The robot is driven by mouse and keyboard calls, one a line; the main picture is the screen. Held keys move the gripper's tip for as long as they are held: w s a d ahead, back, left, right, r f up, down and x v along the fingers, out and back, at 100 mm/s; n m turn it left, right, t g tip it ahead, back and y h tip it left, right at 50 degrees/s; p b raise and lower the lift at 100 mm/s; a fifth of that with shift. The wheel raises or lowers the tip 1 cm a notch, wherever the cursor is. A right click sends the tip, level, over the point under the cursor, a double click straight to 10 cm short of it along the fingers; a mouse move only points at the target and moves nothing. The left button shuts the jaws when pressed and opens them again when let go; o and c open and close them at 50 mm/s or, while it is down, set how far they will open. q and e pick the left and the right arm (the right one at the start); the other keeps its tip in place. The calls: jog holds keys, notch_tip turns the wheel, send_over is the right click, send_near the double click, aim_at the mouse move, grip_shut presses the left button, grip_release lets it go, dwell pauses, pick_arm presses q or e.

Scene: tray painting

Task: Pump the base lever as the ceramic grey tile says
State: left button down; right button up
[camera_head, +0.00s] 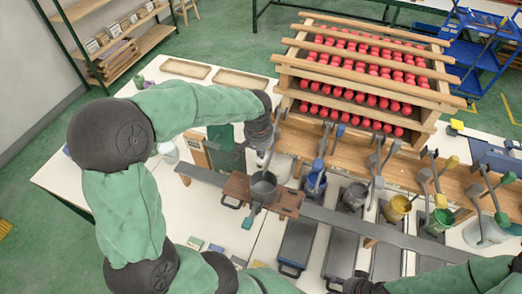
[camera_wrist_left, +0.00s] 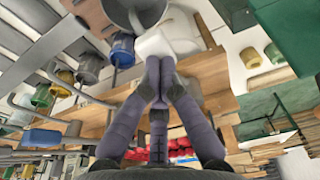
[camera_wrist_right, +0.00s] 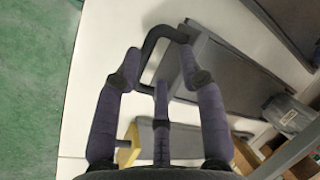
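My left gripper (camera_head: 262,155) is at the left end of the row of levers, with its fingertips brought together in the left wrist view (camera_wrist_left: 157,68). The fingertips are at a white block (camera_wrist_left: 168,42), seemingly the knob of the white lever; contact is hard to tell. A grey cup (camera_head: 263,188) stands on a brown board below. Small tiles lie near the table's front, one of them greyish (camera_head: 238,261); I cannot read any marks. My right gripper (camera_wrist_right: 158,65) is open, with the black handle (camera_wrist_right: 150,48) of a grey tray between its spread fingers.
Levers with blue (camera_head: 318,165), yellow and green knobs stand to the right over coloured pots. Several grey trays (camera_head: 336,258) lie in front. A wooden rack (camera_head: 450,98) of red pieces stands behind. A grey rail (camera_head: 350,222) crosses the table.

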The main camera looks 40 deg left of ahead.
pick_arm(q)
jog(key=shift+f+b, duration=0.75)
jog(key=shift+f, duration=0.45)
pick_arm(e)
jog(key=shift+f, duration=1)
pick_arm(q)
notch_tip(320, 180, up, 11)
jog(key=p, duration=0.7)
jog(key=shift+p, duration=0.4)
pick_arm(e)
notch_tip(320, 180, up, 8)
jog(key=shift+f, duration=0.1)
